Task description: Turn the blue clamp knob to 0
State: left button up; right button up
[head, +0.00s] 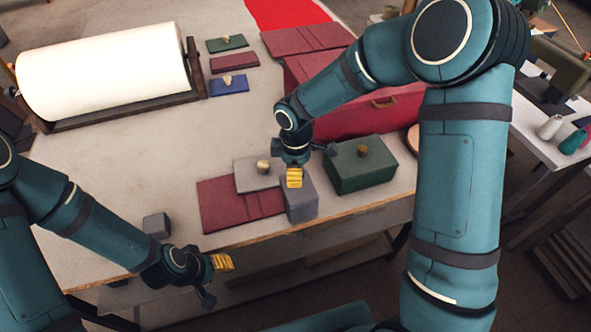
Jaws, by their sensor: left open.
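A flat blue block (222,88) lies on the table to the right of the paper roll. A small pale knob sits on it; any number or pointer is too small to read. I cannot tell for sure that this is the clamp knob. My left gripper (214,281) is open and empty over the table's front edge, well away from the blue block. My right gripper (312,165) has its fingers apart, above a grey block (301,204) and beside a green box (350,176). I cannot tell whether it touches the grey block.
Similar green (223,45) and dark red (238,63) blocks lie behind the blue one. A red case (345,112) stands behind the green box. A grey cube (157,225) is near the front edge. The table's left middle is clear.

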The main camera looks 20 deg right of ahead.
jog(key=shift+s, duration=0.1)
jog(key=o, duration=1.2)
notch_tip(320, 180, up, 12)
dwell(0.4)
